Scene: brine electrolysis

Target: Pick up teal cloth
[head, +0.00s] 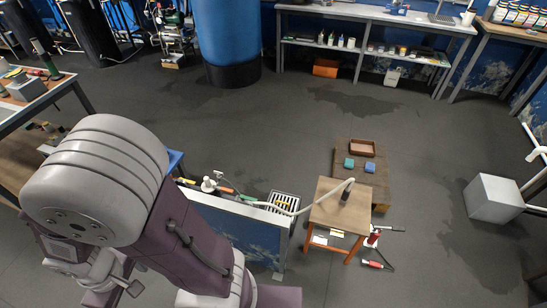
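A small teal cloth (349,163) lies on a low brown wooden platform (378,187) right of centre. A blue folded piece (370,168) lies just to its right, apart from it. My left arm fills the lower left of the head view. A grey jointed part of it, which seems to be my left gripper (103,274), hangs at the lower left edge, far from the cloth. Its fingers are not clear enough to tell open from shut. My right gripper is not in view.
A brown tray (362,147) sits behind the cloth. A small wooden table (332,213) with a hose fitting stands in front of the platform. A blue-sided bench (240,211) lies left of it. A grey box (493,199) stands at right. Open floor lies behind.

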